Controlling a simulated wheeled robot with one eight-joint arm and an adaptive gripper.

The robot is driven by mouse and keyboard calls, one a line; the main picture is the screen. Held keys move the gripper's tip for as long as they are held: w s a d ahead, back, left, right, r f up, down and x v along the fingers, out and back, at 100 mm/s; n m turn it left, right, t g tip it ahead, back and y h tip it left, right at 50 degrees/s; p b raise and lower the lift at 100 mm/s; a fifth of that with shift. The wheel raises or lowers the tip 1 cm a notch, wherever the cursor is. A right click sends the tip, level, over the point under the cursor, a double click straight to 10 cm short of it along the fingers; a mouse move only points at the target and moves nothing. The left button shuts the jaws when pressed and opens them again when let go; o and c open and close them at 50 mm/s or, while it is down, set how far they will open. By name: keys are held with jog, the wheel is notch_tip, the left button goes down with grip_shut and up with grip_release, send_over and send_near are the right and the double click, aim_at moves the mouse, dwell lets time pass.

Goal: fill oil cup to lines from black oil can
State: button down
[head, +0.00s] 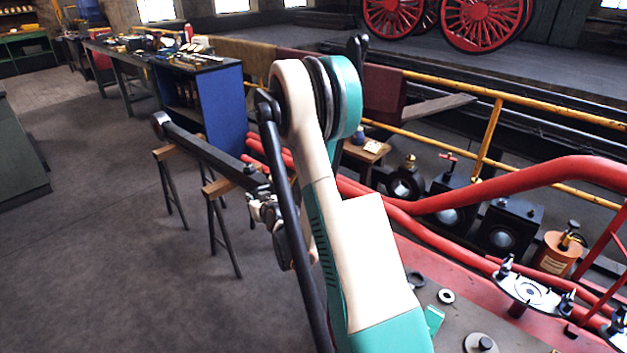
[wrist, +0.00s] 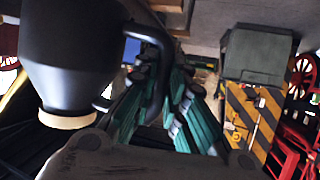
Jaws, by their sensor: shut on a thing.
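A black oil can (wrist: 70,50) fills the upper left of the wrist view, with a pale ring at its lower end in the picture. Its curved black handle (wrist: 158,50) runs to the teal ridged fingers of my gripper (wrist: 166,82), which is shut on it. The exact grip contact is partly hidden. In the head view my arm covers the middle, and the gripper and can cannot be made out clearly. I cannot identify the oil cup for certain; a small brass fitting (head: 409,160) tops a black block at the right. No fill lines are readable.
A red-edged bench (head: 450,320) holds washers and a bright metal plate (head: 530,291). An orange can (head: 558,252) stands beyond red pipes (head: 520,185). A rod (head: 215,150) lies on trestles at left. A yellow-black striped panel (wrist: 250,112) shows in the wrist view. Left floor is open.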

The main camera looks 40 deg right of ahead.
dwell(0.3)
jog(key=shift+a+r+m+y+p, duration=0.1)
jog(key=shift+r+m+y+p, duration=0.65)
jog(key=shift+r, duration=0.8)
jog(key=shift+d+r+m+y+p, duration=0.1)
jog(key=shift+r+m+y+p, duration=0.25)
jog(key=shift+r+p, duration=1)
jog(key=shift+a+r+m+y+p, duration=0.1)
jog(key=shift+r+m+y+p, duration=0.45)
jog(key=shift+r, duration=1.25)
jog(key=shift+f, duration=0.25)
notch_tip(320, 180, down, 9)
jog(key=n+h+b, duration=0.3)
jog(key=b, duration=0.2)
jog(key=shift+r, duration=0.1)
jog(key=shift+d+r+m+y+p, duration=0.1)
jog(key=shift+r+m+y+p, duration=0.45)
jog(key=shift+r+p, duration=0.85)
jog(key=shift+d+r+m+y+p, duration=0.1)
jog(key=shift+r+m+y+p, duration=0.5)
jog(key=shift+r, duration=1.55)
jog(key=shift+r+m+y+p, duration=0.4)
jog(key=shift+r+m+p, duration=0.45)
jog(key=shift+r, duration=0.9)
